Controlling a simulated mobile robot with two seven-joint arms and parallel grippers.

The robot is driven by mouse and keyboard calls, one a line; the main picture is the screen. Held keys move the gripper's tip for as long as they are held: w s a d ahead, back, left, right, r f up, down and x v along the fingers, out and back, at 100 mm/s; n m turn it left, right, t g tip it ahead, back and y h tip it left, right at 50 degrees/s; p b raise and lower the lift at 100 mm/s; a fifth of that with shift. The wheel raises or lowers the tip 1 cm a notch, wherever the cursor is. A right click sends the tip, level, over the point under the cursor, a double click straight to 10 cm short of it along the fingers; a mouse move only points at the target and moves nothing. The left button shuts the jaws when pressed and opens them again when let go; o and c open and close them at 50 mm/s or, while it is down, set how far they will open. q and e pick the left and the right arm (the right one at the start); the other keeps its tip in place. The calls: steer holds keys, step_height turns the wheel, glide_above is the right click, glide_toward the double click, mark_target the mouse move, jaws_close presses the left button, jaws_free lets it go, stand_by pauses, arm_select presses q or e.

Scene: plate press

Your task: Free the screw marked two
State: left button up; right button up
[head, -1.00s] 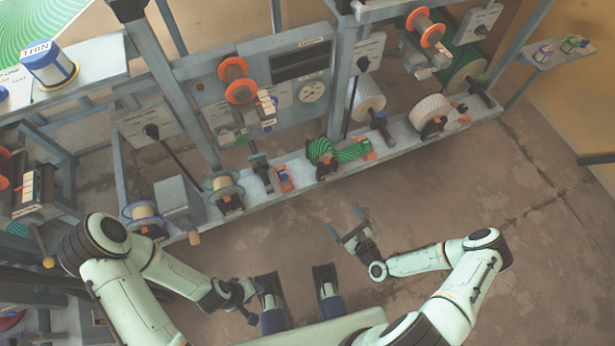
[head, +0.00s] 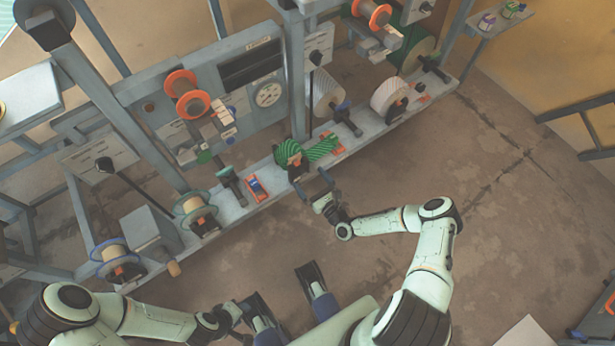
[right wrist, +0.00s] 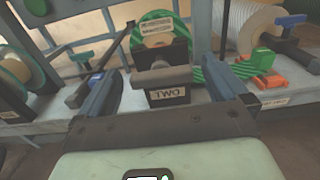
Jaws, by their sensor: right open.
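The label TWO (right wrist: 168,94) is on the front of a dark block (right wrist: 175,78) in the right wrist view. A green-striped reel (right wrist: 155,25) stands behind; in the head view the green reel (head: 289,152) sits on the grey ledge. My right gripper (head: 314,186) is open in front of this block. In the right wrist view its fingers (right wrist: 157,70) lie either side of the block, with nothing gripped. My left gripper (head: 233,312) is low, far from the block; its jaws are unclear.
The grey ledge (head: 230,212) carries more reels, such as the cream reel (head: 195,212) on the left and the white reel (head: 388,97) on the right. An orange clamp (head: 256,188) lies left of the green reel.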

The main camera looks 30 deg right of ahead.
mark_target(304, 174)
steer(key=shift+w+a, duration=0.1)
steer(key=shift+w, duration=0.95)
steer(key=c, duration=0.9)
